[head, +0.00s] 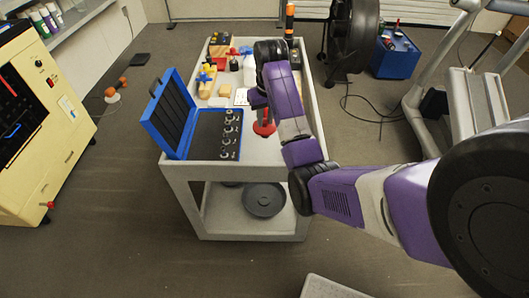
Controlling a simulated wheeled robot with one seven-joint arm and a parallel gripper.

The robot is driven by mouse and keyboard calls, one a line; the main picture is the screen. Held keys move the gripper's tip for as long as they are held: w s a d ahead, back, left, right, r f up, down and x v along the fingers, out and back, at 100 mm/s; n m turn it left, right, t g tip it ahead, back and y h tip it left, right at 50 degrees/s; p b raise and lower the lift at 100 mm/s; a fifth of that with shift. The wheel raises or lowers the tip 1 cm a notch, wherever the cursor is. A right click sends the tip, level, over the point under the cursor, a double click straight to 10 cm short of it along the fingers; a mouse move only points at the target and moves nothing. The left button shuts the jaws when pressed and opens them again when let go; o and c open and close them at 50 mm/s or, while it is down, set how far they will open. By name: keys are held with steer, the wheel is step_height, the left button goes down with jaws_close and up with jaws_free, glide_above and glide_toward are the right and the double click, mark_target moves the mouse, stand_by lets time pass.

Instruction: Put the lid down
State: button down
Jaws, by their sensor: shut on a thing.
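A blue case (207,157) stands on the top of a grey cart, with several round metal parts in its dark insert. Its blue lid (167,108) stands open at the left, tilted up and leaning back. My gripper (263,117) points down over the cart to the right of the case, apart from the lid. It is shut at a red thing (264,128) below it. My wrist hides much of the gripper, so the grip and the red thing's full shape are unclear.
The grey cart (180,172) carries blocks, tools and bottles behind the case. A dark round disc (264,200) lies on its lower shelf. A cream machine (45,120) stands left, exercise equipment (470,90) right. The floor between the machine and the cart is mostly clear.

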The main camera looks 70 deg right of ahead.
mark_target(267, 129)
step_height(267, 129, down, 14)
steer(key=shift+f+p, duration=0.1)
steer(key=shift+p, duration=0.65)
steer(key=shift+f, duration=0.1)
steer(key=c, duration=1.3)
jaws_free()
steer(key=shift+o, duration=0.2)
steer(key=r, duration=0.4)
steer(key=s+r, duration=0.1)
steer(key=r, duration=0.3)
steer(key=a+r, duration=0.1)
steer(key=r, duration=0.3)
steer(key=shift+s+r+b, duration=0.1)
steer(key=shift+s+b, duration=0.05)
steer(key=shift+b, duration=0.15)
